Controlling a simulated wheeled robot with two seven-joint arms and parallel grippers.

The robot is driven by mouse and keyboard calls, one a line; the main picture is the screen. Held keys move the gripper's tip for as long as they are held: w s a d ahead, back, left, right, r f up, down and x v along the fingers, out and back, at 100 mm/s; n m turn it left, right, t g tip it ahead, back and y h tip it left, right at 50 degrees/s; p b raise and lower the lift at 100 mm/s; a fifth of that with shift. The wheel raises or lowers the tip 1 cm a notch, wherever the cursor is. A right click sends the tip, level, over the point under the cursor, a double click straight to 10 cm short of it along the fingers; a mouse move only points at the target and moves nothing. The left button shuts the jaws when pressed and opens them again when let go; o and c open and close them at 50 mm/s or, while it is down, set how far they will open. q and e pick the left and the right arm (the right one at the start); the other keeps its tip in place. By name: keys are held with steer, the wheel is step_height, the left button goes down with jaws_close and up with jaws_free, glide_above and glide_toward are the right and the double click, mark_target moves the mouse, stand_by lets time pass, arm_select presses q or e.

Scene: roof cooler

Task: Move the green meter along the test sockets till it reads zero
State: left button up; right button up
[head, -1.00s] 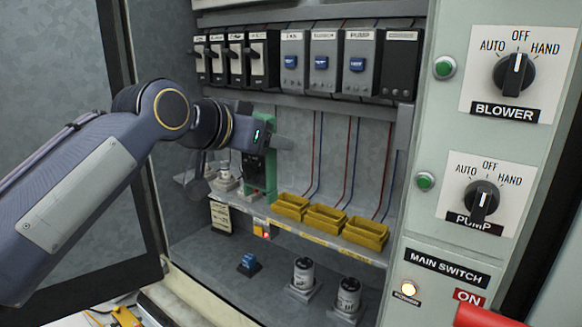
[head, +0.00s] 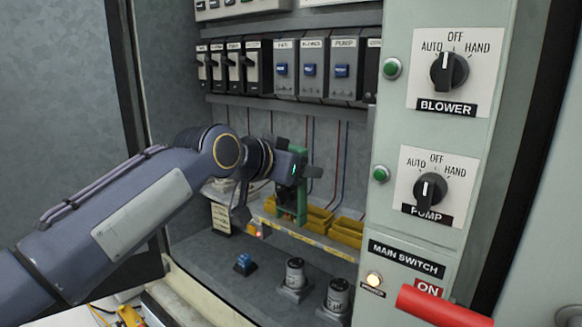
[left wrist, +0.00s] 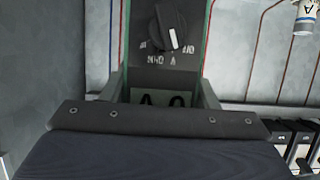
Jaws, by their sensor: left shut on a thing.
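In the head view my left gripper (head: 300,170) is shut on the green meter (head: 302,190), which it holds roughly upright at the shelf, in front of the leftmost yellow bins. In the left wrist view the meter (left wrist: 160,72) shows a dark face with green edges, a black dial (left wrist: 172,26) and a display (left wrist: 160,98). The display is partly hidden by my gripper; marks like "A" and "0" show, but the full reading cannot be told. I cannot make out the test sockets clearly. My right gripper is not in view.
Black breakers (head: 253,66) line the panel above. Two cylinders (head: 294,273) and a blue part (head: 244,264) stand on the cabinet floor. A red handle (head: 440,305) juts out at lower right.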

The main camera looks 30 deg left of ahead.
arm_select(q)
steer(key=shift+x, duration=4.7)
steer(key=shift+f+b, duration=0.4)
steer(key=shift+f, duration=0.1)
steer(key=o, duration=1.4)
steer(key=shift+c, duration=0.2)
steer(key=d+b+v, duration=0.1)
steer(key=v, duration=0.7)
steer(key=s+d+f+n+g+h, duration=0.1)
steer(key=s+d+f+g, duration=0.2)
steer(key=s+f, duration=1)
steer(key=s+d+f+n+g+h, duration=0.1)
steer(key=s+d+f+n+g, duration=0.1)
steer(key=s+f, duration=1.1)
step_height(320, 180, down, 5)
steer(key=d+g, duration=0.1)
steer(key=g, duration=0.1)
steer(key=shift+d+g, duration=0.3)
steer(key=shift+d, duration=0.1)
steer(key=shift+s+r, duration=0.1)
